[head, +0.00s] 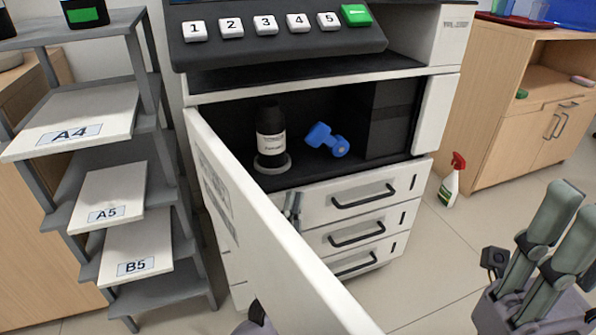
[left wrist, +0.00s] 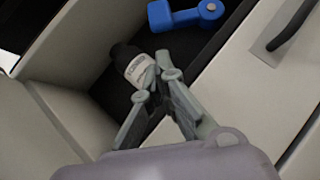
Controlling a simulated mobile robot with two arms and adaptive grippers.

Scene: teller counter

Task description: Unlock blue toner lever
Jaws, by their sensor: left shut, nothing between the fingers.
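The blue toner lever (head: 327,139) sits inside the open compartment of the printer, right of a dark toner bottle (head: 270,135) with a white label. The lever shows at the top of the left wrist view (left wrist: 186,14), and the bottle (left wrist: 133,66) is just beyond my fingertips there. My left gripper (head: 293,200) is shut and empty, in front of the compartment below the bottle and apart from the lever. The open door partly hides it in the head view. My right gripper (head: 575,205) is at the lower right, far from the lever; its finger gap is unclear.
The open white door (head: 265,225) swings out toward me, left of my left gripper. Drawers with dark handles (head: 363,196) lie below the compartment. A paper rack (head: 135,210) stands left. A spray bottle (head: 451,182) stands on the floor right, before a wooden cabinet (head: 525,130).

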